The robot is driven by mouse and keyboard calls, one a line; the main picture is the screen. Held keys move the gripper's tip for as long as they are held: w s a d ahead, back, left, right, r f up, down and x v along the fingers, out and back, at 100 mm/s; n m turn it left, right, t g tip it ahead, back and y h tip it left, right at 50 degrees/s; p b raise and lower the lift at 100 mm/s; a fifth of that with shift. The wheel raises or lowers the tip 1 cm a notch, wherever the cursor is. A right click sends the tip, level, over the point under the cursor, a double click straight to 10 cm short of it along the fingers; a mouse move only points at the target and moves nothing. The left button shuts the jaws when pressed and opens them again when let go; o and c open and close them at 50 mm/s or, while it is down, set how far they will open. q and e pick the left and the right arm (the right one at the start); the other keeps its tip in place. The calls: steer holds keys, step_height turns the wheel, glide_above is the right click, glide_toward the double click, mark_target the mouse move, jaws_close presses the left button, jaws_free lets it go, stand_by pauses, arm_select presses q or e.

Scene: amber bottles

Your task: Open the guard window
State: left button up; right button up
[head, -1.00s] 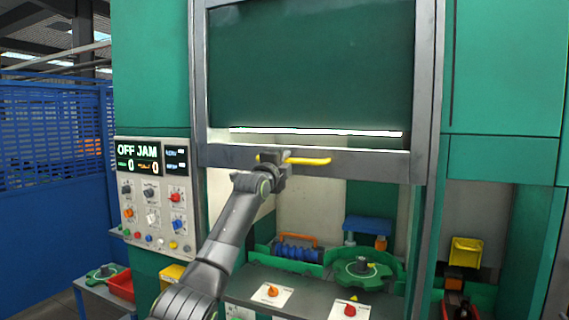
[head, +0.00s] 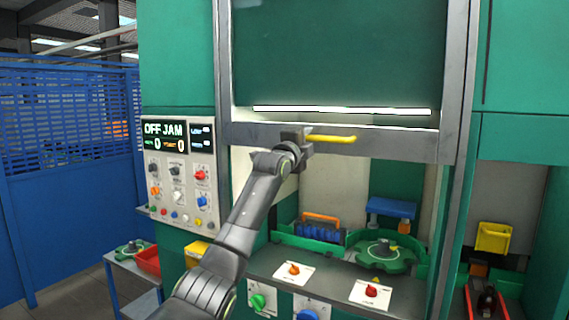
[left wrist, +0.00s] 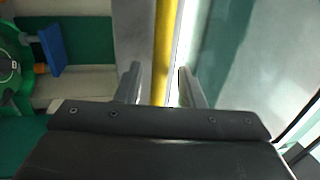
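The guard window (head: 340,55) is a dark green pane in a grey frame. It is raised, with the machine's interior showing below its bottom rail. A yellow bar handle (head: 335,138) is fixed to that rail. My left gripper (head: 304,146) is at the handle's left end. In the left wrist view, the yellow handle (left wrist: 163,50) runs between the two spread fingers of my left gripper (left wrist: 158,76). A gap shows on the left side of the bar, so the fingers do not look clamped on it. My right gripper is in no view.
A control panel (head: 180,180) reading "OFF JAM" is left of the window. Below the opening are a green round fixture (head: 380,252), a blue block (head: 392,208) and a ledge with knobs (head: 330,280). A blue fence (head: 65,180) stands at far left.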

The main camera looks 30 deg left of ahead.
arm_select(q)
steer(key=s+f+b, duration=0.3)
steer(key=s+b, duration=0.4)
steer(key=s, duration=0.8)
steer(key=shift+a, duration=0.25)
